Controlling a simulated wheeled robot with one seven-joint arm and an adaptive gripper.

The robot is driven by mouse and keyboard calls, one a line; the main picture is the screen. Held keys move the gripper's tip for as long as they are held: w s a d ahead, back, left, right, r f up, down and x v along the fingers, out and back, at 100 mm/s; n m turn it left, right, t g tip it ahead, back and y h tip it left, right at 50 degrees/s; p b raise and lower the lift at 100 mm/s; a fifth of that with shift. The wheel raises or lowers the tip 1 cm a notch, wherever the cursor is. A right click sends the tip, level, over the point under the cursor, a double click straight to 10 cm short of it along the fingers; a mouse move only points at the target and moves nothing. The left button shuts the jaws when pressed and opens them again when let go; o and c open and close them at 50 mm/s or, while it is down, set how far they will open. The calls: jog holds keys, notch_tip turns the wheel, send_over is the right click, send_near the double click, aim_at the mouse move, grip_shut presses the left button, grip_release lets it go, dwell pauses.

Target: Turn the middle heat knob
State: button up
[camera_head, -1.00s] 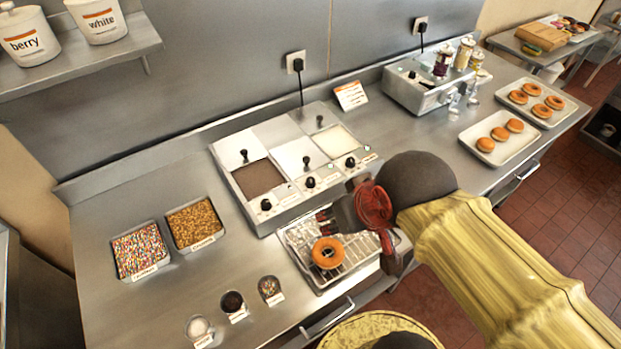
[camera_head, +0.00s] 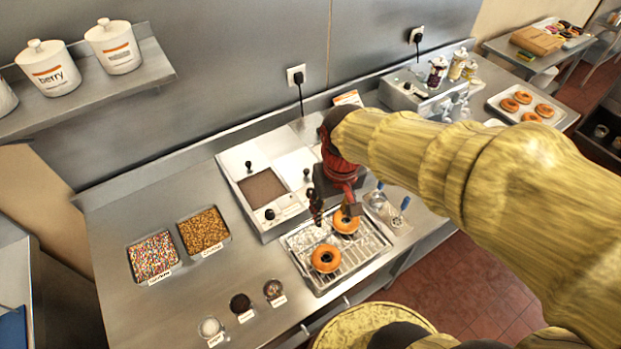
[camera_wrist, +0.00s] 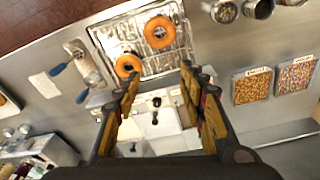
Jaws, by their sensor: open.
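The glaze warmer (camera_head: 236,160) stands on the counter, with knobs along its sloped front. Its left knob (camera_head: 269,214) shows in the head view, while my arm and gripper hide the middle and right knobs there. My gripper (camera_head: 335,211) is open and empty, in front of the warmer and above the wire rack. In the wrist view the open fingers (camera_wrist: 160,74) frame the front panel. A dark knob (camera_wrist: 156,101), apparently the middle one, shows between them. No finger visibly touches it; how far apart they are is unclear.
Two donuts (camera_head: 326,258) lie on the wire rack tray (camera_head: 319,283) just below my gripper. Blue-handled tools (camera_head: 404,203) lie right of it. Topping trays (camera_head: 152,257) and small bowls (camera_head: 241,304) stand to the left. Open counter lies between.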

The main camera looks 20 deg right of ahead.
jog(key=w+d+f+m+g+p, duration=0.1)
jog(key=w+f+g+p, duration=0.15)
jog(key=w+p, duration=0.3)
jog(key=m+t+p, duration=0.1)
jog(key=m+p, duration=0.2)
jog(key=m, duration=0.1)
send_over(310, 190)
notch_tip(310, 190, down, 8)
jog(key=shift+s+f, duration=0.1)
jog(key=shift+f, duration=0.05)
jog(key=shift+m, duration=0.4)
jog(key=shift+s+f, duration=0.1)
jog(key=shift+f, duration=0.3)
notch_tip(310, 190, down, 7)
jog(key=shift+r, duration=0.1)
jog(key=shift+c, duration=1.2)
jog(key=c, duration=0.7)
